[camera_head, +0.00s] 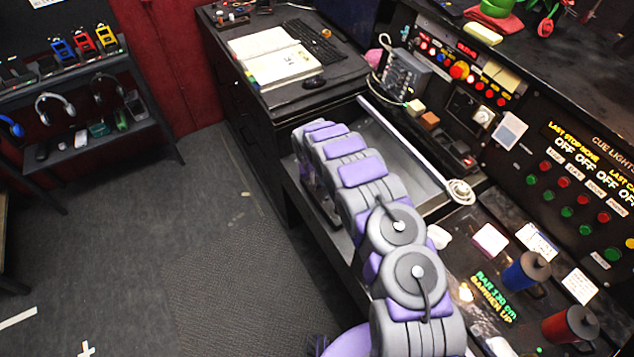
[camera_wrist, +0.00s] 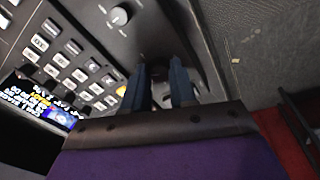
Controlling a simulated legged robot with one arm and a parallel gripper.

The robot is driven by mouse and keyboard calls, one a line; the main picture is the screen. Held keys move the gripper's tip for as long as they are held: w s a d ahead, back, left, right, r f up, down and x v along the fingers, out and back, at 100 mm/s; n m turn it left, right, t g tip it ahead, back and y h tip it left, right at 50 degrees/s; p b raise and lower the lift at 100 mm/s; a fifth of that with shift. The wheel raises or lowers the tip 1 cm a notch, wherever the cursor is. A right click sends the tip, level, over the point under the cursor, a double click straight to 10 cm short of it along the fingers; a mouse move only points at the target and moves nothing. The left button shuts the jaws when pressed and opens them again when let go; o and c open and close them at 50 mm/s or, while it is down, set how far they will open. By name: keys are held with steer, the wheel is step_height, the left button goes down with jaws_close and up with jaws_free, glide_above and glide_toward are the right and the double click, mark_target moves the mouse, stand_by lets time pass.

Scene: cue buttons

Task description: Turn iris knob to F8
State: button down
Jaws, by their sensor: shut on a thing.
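In the wrist view, the two dark blue fingers of my gripper (camera_wrist: 160,76) reach down to the dark control panel. They are shut on a small dark knob-like part (camera_wrist: 160,88), mostly hidden between them. Its label and setting cannot be read. Another round grey knob (camera_wrist: 118,16) with a white pointer mark and a ring of pale marks sits on the panel, upper left of the fingers and apart from them. No F8 mark is legible. In the head view my arm reaches away over the edge of the desk, and its gripper end is hidden.
A keypad (camera_wrist: 75,62) and a lit display (camera_wrist: 45,105) lie left of my gripper. Open floor (camera_wrist: 250,40) is on the right. The head view shows a button panel (camera_head: 570,190), an open book (camera_head: 275,58) and a blue-handled lever (camera_head: 525,270).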

steer(key=shift+w+a, duration=0.1)
stand_by(0.3)
steer(key=c, duration=1.2)
jaws_free()
steer(key=r, duration=0.5)
steer(key=s+a+r+p, duration=0.1)
steer(key=r, duration=0.5)
steer(key=s+a+r+p, duration=0.1)
steer(key=r, duration=0.5)
steer(key=shift+w, duration=0.1)
